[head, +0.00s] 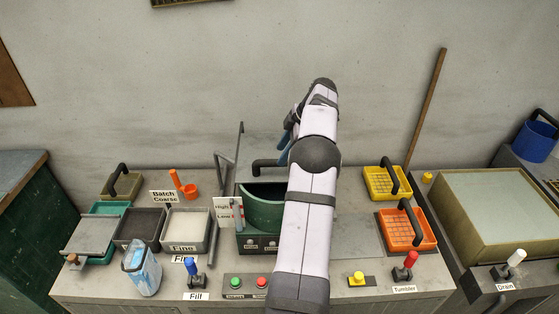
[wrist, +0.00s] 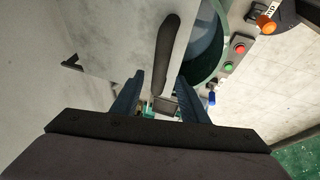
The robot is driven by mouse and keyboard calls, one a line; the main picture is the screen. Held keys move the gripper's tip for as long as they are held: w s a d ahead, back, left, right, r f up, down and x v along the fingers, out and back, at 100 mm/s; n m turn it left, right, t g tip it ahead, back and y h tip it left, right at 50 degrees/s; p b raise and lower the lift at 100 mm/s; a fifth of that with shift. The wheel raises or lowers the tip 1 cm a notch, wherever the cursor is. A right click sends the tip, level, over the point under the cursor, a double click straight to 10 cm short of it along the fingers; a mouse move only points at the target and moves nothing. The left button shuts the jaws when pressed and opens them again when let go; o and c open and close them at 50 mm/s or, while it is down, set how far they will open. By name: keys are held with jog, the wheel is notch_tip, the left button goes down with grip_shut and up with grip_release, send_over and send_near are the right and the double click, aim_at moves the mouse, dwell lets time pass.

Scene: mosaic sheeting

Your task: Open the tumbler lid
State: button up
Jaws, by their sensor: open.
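The tumbler's green drum (head: 263,212) is in the middle of the bench in the head view, with its mouth uncovered on the visible side. The lid, a flat grey panel (head: 262,143), appears raised behind the mouth, with a dark bar handle (head: 266,163) on it. In the wrist view the lid (wrist: 105,35) fills the upper left, the handle (wrist: 168,50) runs down it, and the drum (wrist: 208,60) is to the right. My gripper (wrist: 160,76) is open, its blue fingers on either side of the handle's lower end; contact cannot be told. My arm hides the tumbler's right part.
Left of the tumbler are grey bins (head: 187,229) and a blue-white bag (head: 142,268). To the right are a yellow basket (head: 386,183) and an orange basket (head: 405,232) with dark handles. Levers and red and green buttons (head: 248,283) line the front edge.

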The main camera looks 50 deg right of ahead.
jog(key=shift+v, duration=1.45)
